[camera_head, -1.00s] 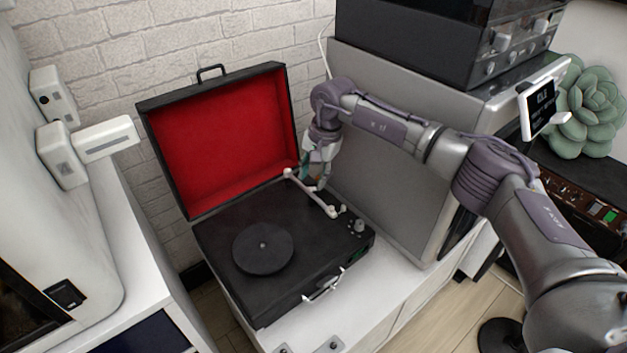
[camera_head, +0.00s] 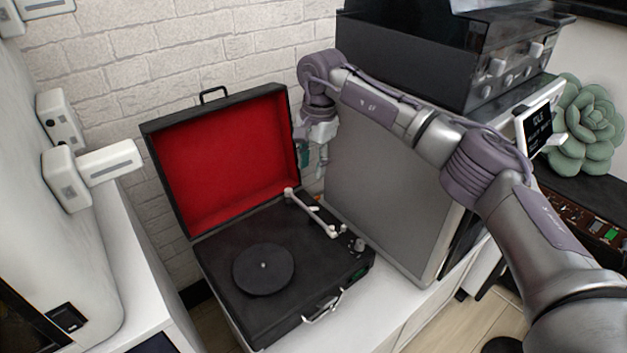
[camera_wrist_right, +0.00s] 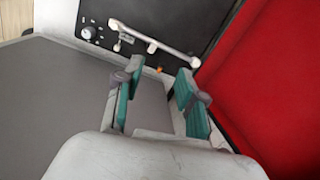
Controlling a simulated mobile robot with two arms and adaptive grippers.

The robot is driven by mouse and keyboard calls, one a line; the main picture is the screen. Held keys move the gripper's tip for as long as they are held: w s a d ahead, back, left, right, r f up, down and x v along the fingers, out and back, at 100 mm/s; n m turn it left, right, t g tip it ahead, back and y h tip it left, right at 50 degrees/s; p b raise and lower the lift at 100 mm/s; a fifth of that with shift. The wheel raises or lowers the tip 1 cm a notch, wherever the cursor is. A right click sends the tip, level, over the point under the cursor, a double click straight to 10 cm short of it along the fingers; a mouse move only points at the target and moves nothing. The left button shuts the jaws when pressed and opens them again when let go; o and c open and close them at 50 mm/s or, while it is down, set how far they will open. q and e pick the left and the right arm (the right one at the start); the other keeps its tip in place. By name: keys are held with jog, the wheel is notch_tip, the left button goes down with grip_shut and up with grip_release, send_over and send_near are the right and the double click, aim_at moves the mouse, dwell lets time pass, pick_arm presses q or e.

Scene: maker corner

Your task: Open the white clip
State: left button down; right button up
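The record player (camera_head: 300,245) stands open, its black deck level and its red-lined lid (camera_head: 228,160) raised. A white tonearm (camera_head: 311,212) lies along the deck's right side; it also shows in the wrist view (camera_wrist_right: 160,44). A small pale piece beside the tonearm (camera_wrist_right: 121,43) may be the white clip; it is too small to tell if it is open. My right gripper (camera_head: 320,172) is above the deck's back right corner, beside the lid. In the wrist view its teal-padded fingers (camera_wrist_right: 160,98) are apart with nothing between them. My left gripper is out of view.
A large grey box (camera_head: 385,190) stands close right of the player, under my right arm, with a dark device (camera_head: 470,60) on top. A brick wall (camera_head: 240,45) is behind. A black platter (camera_head: 263,269) fills the deck's left part.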

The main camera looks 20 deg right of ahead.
jog(key=r+m, duration=0.1)
jog(key=m, duration=0.1)
send_over(311, 208)
jog(key=shift+h, duration=0.4)
notch_tip(311, 208, down, 6)
jog(key=shift+r+b, duration=0.1)
jog(key=shift+b, duration=0.35)
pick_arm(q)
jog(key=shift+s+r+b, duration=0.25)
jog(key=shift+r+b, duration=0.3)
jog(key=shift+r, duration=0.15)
pick_arm(e)
notch_tip(311, 208, down, 8)
jog(key=shift+w+r, duration=0.1)
jog(key=shift+r, duration=0.05)
